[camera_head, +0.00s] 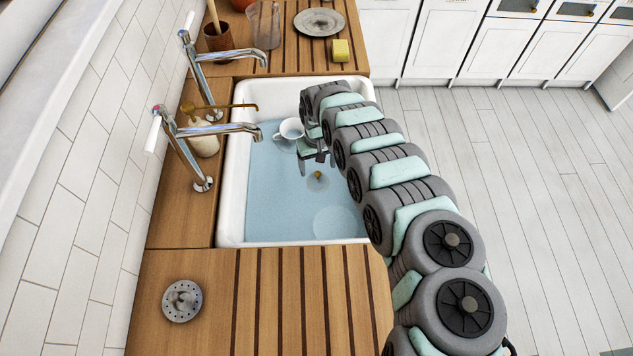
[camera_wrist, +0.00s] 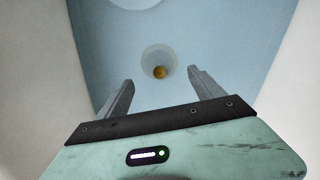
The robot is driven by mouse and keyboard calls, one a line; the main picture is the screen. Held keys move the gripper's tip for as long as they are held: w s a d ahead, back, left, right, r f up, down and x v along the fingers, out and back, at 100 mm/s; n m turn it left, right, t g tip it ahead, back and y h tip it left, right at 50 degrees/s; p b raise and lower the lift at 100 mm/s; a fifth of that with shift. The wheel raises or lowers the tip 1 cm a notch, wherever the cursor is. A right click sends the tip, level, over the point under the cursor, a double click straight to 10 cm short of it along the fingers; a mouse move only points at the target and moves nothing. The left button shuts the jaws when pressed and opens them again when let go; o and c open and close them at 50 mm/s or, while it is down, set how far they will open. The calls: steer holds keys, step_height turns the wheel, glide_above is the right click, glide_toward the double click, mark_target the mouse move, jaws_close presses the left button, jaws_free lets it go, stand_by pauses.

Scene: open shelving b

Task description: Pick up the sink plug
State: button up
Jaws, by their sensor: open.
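The sink plug (camera_head: 318,176) looks like a small brass-coloured knob on a pale round base, low in the blue-tinted water of the sink. In the wrist view the plug (camera_wrist: 160,73) is near the middle, just beyond and between the fingertips. My gripper (camera_head: 316,157) reaches into the sink above the plug, apart from it. In the wrist view my gripper (camera_wrist: 160,80) has its two fingers spread with nothing between them. The depth left between fingertips and plug is hard to judge.
The white sink (camera_head: 232,205) has raised walls close around my gripper. A white cup (camera_head: 290,129) lies behind my gripper, and a pale round dish (camera_head: 337,222) lies nearer the front. Two taps (camera_head: 222,129) overhang the left side. A perforated metal disc (camera_head: 182,300) rests on the front counter.

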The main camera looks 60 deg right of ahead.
mark_target(318, 177)
steer(key=shift+f, duration=1.2)
step_height(318, 177, down, 5)
steer(key=b, duration=0.3)
steer(key=shift+f, duration=0.15)
steer(key=shift+c, duration=0.6)
jaws_close()
